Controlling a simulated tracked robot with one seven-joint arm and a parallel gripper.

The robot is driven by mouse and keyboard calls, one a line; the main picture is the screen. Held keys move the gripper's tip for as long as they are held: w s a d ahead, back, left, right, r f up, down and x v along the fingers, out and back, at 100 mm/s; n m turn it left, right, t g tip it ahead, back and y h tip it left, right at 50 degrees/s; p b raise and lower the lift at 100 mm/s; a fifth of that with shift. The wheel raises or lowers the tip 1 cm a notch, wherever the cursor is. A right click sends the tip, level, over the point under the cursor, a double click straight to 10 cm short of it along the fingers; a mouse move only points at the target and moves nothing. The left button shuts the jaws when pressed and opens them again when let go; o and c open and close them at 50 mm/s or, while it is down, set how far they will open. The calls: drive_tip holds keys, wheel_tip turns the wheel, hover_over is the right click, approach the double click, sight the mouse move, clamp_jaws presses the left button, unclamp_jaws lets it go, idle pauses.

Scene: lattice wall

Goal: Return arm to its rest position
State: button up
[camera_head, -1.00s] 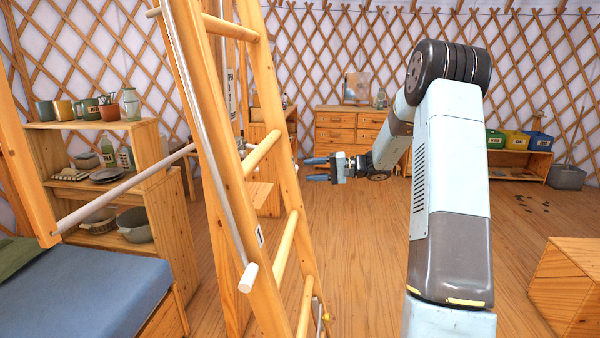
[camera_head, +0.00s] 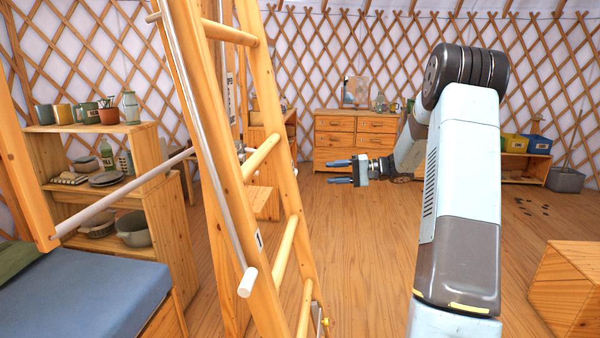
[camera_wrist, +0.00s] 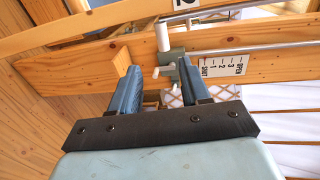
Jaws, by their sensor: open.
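My gripper (camera_head: 341,172) is held out in mid-air to the right of the wooden ladder, its two blue fingers pointing left. The fingers are apart with nothing between them. In the wrist view my gripper (camera_wrist: 155,85) also shows parted fingers. Beyond them are a wooden beam (camera_wrist: 110,55), a grey clamp-like fitting with white pegs (camera_wrist: 172,65), and a label reading OPEN, SHUT and numbers (camera_wrist: 226,68). I cannot tell how far the fingertips are from these. My arm stands at the right of the head view, bent at a dark elbow joint.
The ladder (camera_head: 285,243) with a metal rod along it stands left of my gripper. A shelf with pots (camera_head: 145,165) and a blue-cushioned bed (camera_head: 85,300) are at left. A drawer chest (camera_head: 335,140) stands behind. A wooden box (camera_head: 565,285) is at lower right. The floor between is open.

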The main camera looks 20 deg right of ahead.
drive_tip(key=s+a+r+n+g+h, duration=0.1)
drive_tip(key=s+a+r+g+h, duration=0.15)
drive_tip(key=s+a, duration=0.55)
drive_tip(key=s+a+r+n+g+h, duration=0.2)
drive_tip(key=s+a+r+h, duration=0.3)
drive_tip(key=s, duration=0.5)
drive_tip(key=s+d+r+n+t+h, duration=0.1)
drive_tip(key=s+t+h, duration=0.2)
drive_tip(key=s, duration=2)
drive_tip(key=h, duration=0.4)
drive_tip(key=shift+s+d+r+n+t+h, duration=0.2)
drive_tip(key=shift+s+r+n+t+h, duration=0.05)
drive_tip(key=shift+s+n+t+h, duration=0.1)
